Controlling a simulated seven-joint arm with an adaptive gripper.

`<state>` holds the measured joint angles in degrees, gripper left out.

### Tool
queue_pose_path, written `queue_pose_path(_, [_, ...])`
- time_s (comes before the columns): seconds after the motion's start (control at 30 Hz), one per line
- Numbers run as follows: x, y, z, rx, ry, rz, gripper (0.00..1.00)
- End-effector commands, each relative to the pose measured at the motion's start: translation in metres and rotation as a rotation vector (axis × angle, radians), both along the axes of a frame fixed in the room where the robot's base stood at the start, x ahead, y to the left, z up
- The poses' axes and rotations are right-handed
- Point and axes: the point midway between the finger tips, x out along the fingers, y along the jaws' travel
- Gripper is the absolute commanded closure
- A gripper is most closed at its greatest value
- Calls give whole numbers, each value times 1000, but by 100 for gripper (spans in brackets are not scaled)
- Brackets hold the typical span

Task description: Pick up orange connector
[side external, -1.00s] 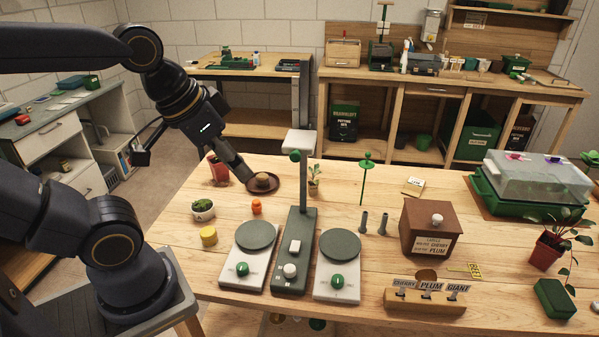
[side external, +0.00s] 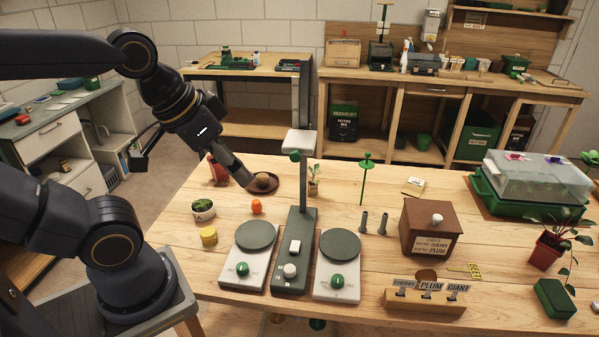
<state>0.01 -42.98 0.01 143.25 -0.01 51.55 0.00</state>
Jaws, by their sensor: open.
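The orange connector (side external: 256,206) is a small rounded orange piece standing on the wooden table (side external: 380,200), between the small cactus pot and the grey-topped scale. My gripper (side external: 243,182) is above the table, up and to the left of the connector in the picture, close to the brown saucer (side external: 264,191). It is open and does not touch the connector. Its fingers are seen edge-on, and the gap between them is hard to make out.
A cactus pot (side external: 203,209) and a yellow cylinder (side external: 208,236) stand left of the connector. A twin-plate scale (side external: 291,272) with an upright post stands to the right. A red pot (side external: 217,170) sits behind my gripper. A brown box (side external: 430,228) is farther right.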

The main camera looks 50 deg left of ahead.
Motion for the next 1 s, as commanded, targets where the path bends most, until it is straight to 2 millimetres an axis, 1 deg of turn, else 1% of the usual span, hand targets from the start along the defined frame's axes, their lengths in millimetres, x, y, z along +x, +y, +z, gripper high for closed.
queue_pose_path(0.1, [1, 1, 0, 3, 2, 1, 37])
queue_pose_path(0.17, [6, 4, 0, 12, 12, 7, 37])
queue_pose_path(0.27, [23, 17, 0, 47, 51, 21, 37])
queue_pose_path(0.37, [52, 43, -7, 91, 119, 32, 37])
queue_pose_path(0.43, [76, 68, -17, 113, 172, 34, 37])
queue_pose_path(0.47, [85, 80, -23, 118, 196, 35, 37])
queue_pose_path(0.5, [97, 96, -32, 120, 224, 32, 37])
queue_pose_path(0.57, [112, 122, -49, 116, 265, 28, 37])
queue_pose_path(0.6, [120, 140, -62, 107, 290, 24, 37])
queue_pose_path(0.67, [129, 165, -82, 92, 319, 17, 37])
queue_pose_path(0.7, [133, 181, -95, 77, 335, 14, 37])
queue_pose_path(0.8, [138, 214, -126, 42, 359, 8, 37])
queue_pose_path(0.9, [139, 235, -147, 16, 367, 3, 37])
queue_pose_path(1.0, [139, 245, -159, 2, 370, 1, 37])
